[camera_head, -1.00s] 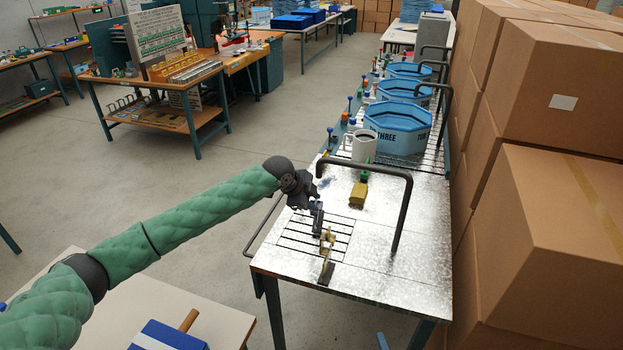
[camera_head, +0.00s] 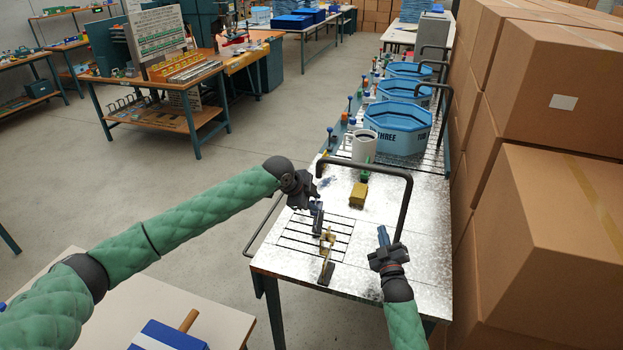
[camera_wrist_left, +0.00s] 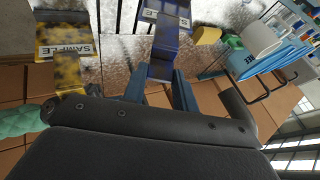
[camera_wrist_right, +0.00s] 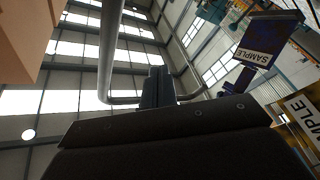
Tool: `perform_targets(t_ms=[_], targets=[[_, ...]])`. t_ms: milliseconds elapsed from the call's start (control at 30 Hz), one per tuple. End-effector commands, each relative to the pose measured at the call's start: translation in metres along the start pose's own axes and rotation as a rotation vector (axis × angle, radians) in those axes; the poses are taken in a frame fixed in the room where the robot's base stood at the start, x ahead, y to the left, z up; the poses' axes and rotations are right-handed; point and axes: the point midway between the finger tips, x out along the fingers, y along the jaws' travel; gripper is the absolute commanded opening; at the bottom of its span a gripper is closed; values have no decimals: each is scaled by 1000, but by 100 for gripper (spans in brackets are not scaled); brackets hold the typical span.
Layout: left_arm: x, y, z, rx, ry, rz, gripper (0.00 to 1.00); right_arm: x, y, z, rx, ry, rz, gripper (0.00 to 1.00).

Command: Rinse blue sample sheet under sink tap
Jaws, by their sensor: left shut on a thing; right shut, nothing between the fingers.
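My left gripper (camera_head: 317,208) is shut on the blue sample sheet (camera_wrist_left: 168,48), over the slotted part of the metal sink top (camera_head: 383,268). The sheet hangs from its fingers in the left wrist view; its white SAMPLE label also shows in the right wrist view (camera_wrist_right: 262,40). In the head view it is too small and dark to make out clearly. The black bent tap (camera_head: 407,190) arches over the sink top, right of the left gripper. My right gripper (camera_head: 383,236) is shut and empty, pointing up close to the tap's upright pipe. No water is visible.
A yellow sample sheet (camera_wrist_left: 68,42) stands near the blue one. A yellow sponge (camera_head: 358,194), a white mug (camera_head: 361,147) and a blue tub (camera_head: 398,135) stand further back. Stacked cardboard boxes (camera_head: 550,250) close off the right side. The sink top's front right is bare.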

Motion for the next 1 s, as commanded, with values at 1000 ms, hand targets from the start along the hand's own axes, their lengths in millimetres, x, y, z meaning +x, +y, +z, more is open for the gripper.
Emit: perform_targets(t_ms=[1000], targets=[[0, 0, 0, 0, 0, 0, 1, 228, -109, -14, 1894, -622, -424, 0]])
